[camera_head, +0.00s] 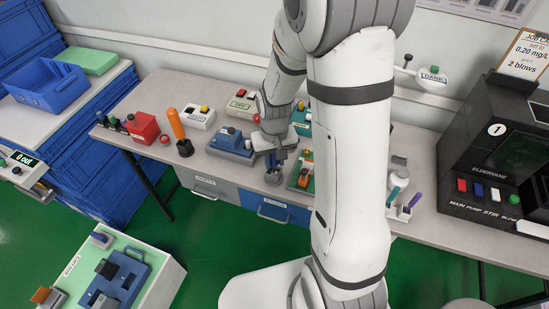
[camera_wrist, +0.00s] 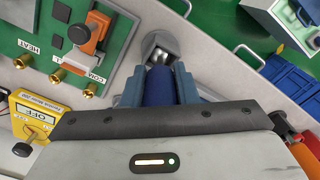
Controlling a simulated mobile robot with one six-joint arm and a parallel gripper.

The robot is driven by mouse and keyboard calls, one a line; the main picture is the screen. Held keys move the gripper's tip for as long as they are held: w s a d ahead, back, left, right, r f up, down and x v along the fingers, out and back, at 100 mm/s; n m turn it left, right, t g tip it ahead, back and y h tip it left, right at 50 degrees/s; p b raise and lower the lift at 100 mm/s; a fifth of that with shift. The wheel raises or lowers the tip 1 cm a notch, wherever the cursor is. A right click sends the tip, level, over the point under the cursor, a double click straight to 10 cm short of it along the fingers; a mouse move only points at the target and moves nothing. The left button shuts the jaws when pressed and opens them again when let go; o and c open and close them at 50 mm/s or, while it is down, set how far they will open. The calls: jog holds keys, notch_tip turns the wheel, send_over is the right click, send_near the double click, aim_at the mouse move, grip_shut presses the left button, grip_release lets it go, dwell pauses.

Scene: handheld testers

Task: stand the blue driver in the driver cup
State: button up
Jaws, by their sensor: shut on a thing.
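The blue driver's handle (camera_wrist: 159,90) is between the fingers of my gripper (camera_wrist: 158,78) in the wrist view, pointing away from the camera. My gripper is shut on it. A grey cup (camera_wrist: 148,43), which looks like the driver cup, lies just beyond the fingertips, with shiny metal showing in its mouth. I cannot tell whether the driver's tip is inside the cup or above it. In the head view my gripper (camera_head: 273,151) is over the bench, right above the small grey cup (camera_head: 273,177) near the front edge.
A green board (camera_wrist: 55,35) with brass terminals and an orange switch stands close beside the cup. A yellow meter (camera_wrist: 38,112) is near my gripper. An orange-handled tool (camera_head: 176,123) stands upright to the left. A blue-grey device (camera_head: 231,145) is left of my gripper.

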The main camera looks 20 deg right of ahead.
jog(key=shift+f, duration=0.15)
jog(key=o, duration=1.1)
jog(key=shift+r, duration=3.95)
jog(key=s+r+t, duration=0.1)
jog(key=s+r, duration=0.2)
jog(key=s, duration=0.1)
jog(key=s+r, duration=0.4)
jog(key=s, duration=0.1)
jog(key=s+r+t, duration=0.1)
jog(key=s+r, duration=0.3)
jog(key=shift+s+d+t, duration=0.3)
jog(key=shift+s+d, duration=0.05)
jog(key=shift+d, duration=0.05)
